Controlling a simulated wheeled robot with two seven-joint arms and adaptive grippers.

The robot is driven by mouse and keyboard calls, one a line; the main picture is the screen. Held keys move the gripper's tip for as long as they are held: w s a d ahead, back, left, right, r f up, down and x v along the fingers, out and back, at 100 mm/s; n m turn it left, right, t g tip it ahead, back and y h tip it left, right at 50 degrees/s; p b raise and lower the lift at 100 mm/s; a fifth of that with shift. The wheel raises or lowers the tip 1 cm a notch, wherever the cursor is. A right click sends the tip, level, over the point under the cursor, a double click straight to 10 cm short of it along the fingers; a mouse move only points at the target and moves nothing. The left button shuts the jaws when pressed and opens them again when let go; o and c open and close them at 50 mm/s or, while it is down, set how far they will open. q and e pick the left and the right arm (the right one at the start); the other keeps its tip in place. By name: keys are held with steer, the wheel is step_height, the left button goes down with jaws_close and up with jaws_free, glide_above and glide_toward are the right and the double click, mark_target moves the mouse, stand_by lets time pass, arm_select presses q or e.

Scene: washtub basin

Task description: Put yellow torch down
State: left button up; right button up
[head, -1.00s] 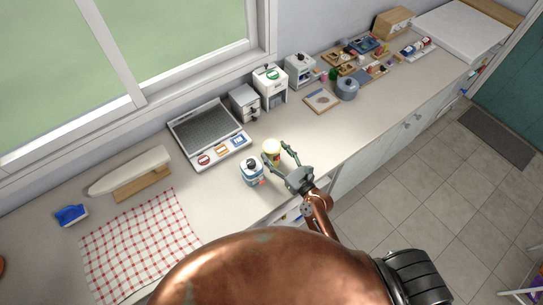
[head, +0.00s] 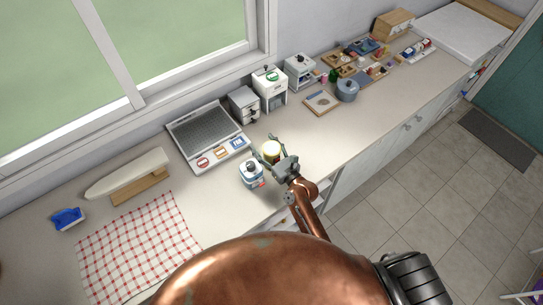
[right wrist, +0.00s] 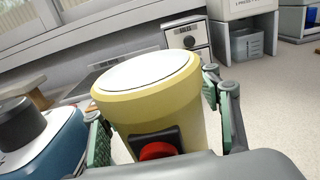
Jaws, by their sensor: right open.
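The yellow torch (head: 271,149) stands upright on the counter, just right of a blue and white bottle. In the right wrist view the torch (right wrist: 155,95) is large and close, with a pale round top and a red button on a dark patch. My right gripper (head: 270,147) is open, with its fingers on either side of the torch. In the wrist view gaps show between the torch and the right finger; contact on the left side I cannot tell. The torch's base is hidden by the gripper. My left gripper is not in view.
The blue and white bottle (head: 251,172) stands close left of the torch. A grey-topped drying tray (head: 207,135) lies behind it. A red checked cloth (head: 138,246) and an ironing board (head: 128,174) lie to the left.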

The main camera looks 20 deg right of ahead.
steer(key=shift+c, duration=0.4)
jaws_close()
stand_by(0.4)
